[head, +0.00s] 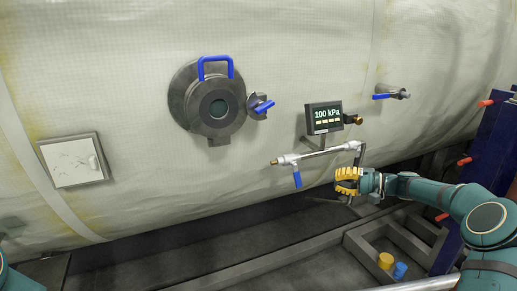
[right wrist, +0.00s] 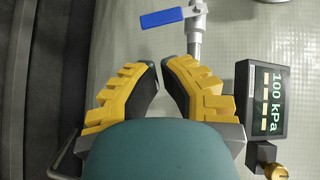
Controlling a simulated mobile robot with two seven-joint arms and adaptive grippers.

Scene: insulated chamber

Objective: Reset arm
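My right gripper (head: 347,181) has yellow ribbed fingers and is in front of the chamber wall, below the pressure display and near the right end of the pipe. In the right wrist view its two fingers (right wrist: 160,66) lean towards each other, with a narrow gap between the dark tips and nothing held. My right arm (head: 440,195) reaches in from the right. Only a small teal piece of my left arm shows at the lower left edge; the left gripper is out of view.
The pipe (head: 318,154) has a blue-handled valve (head: 297,178); that blue handle (right wrist: 162,18) is beyond my fingertips. The display (head: 324,117) reads 100 kPa. A round port (head: 217,107) and blue lever (head: 382,96) are on the wall. A metal frame (head: 365,250) lies below.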

